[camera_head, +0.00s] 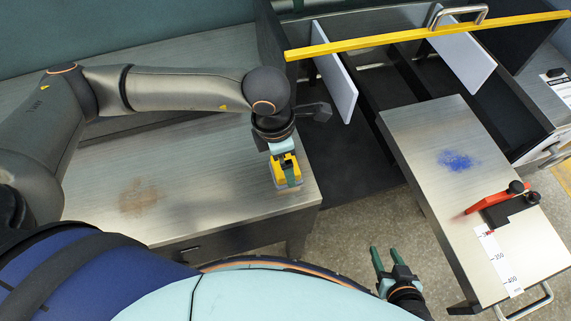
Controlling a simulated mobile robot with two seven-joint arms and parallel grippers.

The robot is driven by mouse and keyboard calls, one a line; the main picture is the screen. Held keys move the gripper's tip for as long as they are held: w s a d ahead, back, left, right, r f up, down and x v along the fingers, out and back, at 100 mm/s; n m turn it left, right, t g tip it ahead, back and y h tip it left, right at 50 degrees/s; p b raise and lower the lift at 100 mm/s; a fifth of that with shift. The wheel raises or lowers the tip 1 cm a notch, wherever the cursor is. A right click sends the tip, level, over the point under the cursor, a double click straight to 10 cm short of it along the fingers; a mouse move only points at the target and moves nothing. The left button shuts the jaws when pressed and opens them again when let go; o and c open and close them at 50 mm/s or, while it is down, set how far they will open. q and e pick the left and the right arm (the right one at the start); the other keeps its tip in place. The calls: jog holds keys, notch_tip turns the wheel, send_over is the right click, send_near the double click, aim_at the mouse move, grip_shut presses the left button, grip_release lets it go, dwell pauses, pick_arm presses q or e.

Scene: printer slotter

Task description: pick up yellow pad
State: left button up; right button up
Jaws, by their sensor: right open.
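The yellow pad (279,183) is a small yellow and grey block near the right end of the left metal worktop. My right gripper (383,262) is open and empty, low in the gap between the two worktops, over the floor.
The left worktop (215,205) bears a brown stain (139,197). The right worktop (425,130) bears a blue stain (458,160), a red and black stop (500,204) and a white scale (498,262). Behind, a yellow bar (400,38) crosses a dark bay with grey panels (335,72).

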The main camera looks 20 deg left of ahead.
pick_arm(q)
jog(key=shift+f, duration=0.35)
jog(key=shift+c, duration=0.2)
jog(key=c, duration=1.2)
